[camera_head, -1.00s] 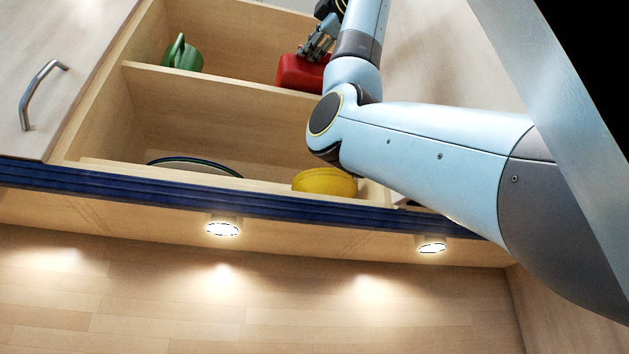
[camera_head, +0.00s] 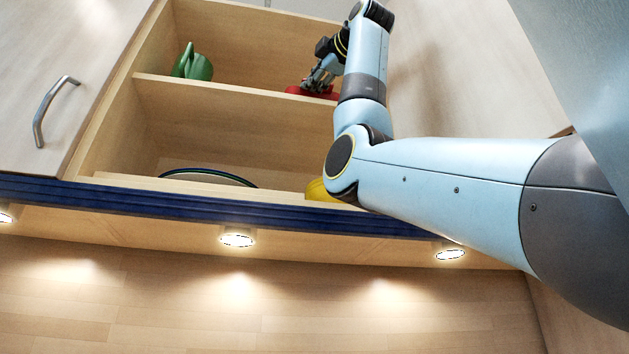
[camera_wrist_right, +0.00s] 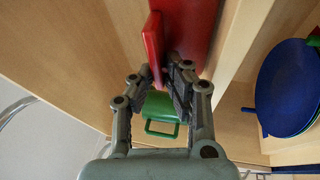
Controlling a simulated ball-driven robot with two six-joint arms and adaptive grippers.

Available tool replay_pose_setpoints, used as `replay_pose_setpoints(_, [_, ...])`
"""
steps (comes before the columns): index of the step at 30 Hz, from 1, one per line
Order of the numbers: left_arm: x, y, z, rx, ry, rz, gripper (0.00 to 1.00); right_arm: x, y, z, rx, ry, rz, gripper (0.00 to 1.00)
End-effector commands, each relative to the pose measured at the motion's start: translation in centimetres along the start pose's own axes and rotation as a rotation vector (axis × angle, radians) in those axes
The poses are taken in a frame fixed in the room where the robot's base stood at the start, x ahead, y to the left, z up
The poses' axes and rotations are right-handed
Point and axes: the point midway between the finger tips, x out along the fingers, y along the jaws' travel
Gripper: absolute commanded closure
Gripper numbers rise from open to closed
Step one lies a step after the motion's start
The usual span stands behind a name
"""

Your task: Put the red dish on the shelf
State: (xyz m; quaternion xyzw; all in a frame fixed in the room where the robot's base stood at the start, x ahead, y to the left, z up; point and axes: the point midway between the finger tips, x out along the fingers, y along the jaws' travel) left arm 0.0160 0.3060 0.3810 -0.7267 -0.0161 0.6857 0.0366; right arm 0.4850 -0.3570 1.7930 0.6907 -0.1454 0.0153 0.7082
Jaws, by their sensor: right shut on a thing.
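The red dish (camera_head: 298,91) is in the upper compartment of the open cupboard, at its right side, just above or on the middle shelf board (camera_head: 230,92); I cannot tell whether it touches. My right gripper (camera_head: 316,84) is at the dish and partly hides it in the head view. In the right wrist view, the gripper's fingers (camera_wrist_right: 166,82) are shut on the near edge of the red dish (camera_wrist_right: 195,28). My left gripper is in neither view.
A green jug (camera_head: 193,64) stands at the left of the upper compartment. Below are a dark-rimmed plate (camera_head: 208,177), blue in the wrist view (camera_wrist_right: 288,92), and a yellow dish (camera_head: 318,191) partly behind my arm. An open door (camera_head: 75,60) is on the left.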

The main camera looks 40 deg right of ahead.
Motion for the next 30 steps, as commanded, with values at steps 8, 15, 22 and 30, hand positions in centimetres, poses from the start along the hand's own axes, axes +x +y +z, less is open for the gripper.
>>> replay_pose_setpoints(8, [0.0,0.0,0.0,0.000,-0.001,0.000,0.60,-0.1,0.2,0.0,0.000,0.000,0.006,1.00])
replay_pose_setpoints(15, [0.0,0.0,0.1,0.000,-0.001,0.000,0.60,-0.1,0.1,0.0,0.000,0.000,0.003,0.61])
replay_pose_setpoints(22, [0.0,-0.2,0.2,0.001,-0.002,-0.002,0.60,0.0,-0.1,0.0,0.001,-0.001,-0.003,0.61])
replay_pose_setpoints(30, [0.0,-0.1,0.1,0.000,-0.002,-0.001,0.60,-3.3,0.0,0.0,0.000,-0.001,0.004,0.61])
